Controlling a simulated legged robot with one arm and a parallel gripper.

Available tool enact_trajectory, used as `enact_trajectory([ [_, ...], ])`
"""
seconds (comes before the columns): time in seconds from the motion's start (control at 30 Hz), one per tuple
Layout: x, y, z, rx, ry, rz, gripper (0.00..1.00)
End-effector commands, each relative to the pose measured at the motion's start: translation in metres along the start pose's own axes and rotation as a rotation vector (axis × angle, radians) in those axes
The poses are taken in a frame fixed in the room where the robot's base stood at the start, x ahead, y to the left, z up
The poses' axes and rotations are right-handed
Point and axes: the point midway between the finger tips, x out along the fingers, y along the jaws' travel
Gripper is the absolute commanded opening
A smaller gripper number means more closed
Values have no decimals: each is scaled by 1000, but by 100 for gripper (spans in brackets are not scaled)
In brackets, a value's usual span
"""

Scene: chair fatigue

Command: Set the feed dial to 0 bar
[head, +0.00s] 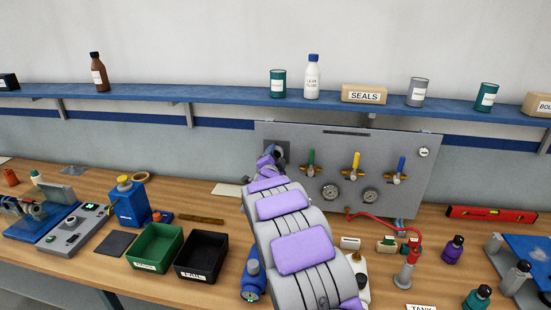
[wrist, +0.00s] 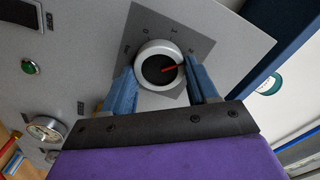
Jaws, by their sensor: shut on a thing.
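The feed dial (wrist: 158,66) is a round knob with a pale rim, a dark face and a red pointer line, set on a dark grey square plate with small markings. In the head view my gripper (head: 268,158) is at the upper left of the grey panel (head: 400,200), and my arm hides most of the dial.
The panel carries green (head: 311,158), yellow (head: 356,160) and blue (head: 400,165) valve handles and gauges (head: 330,192). In the wrist view a green button (wrist: 28,67) and a gauge (wrist: 46,129) are left of the dial. A blue shelf (head: 220,96) runs above. Green (head: 155,247) and black (head: 201,256) bins stand left of my arm.

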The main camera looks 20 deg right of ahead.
Motion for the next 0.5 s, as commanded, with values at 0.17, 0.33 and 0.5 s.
enact_trajectory([
  [0.17,0,3,1,-22,-3,7,28],
  [0.33,0,2,1,-89,-4,9,28],
  [0.5,0,1,1,-211,-8,12,28],
])
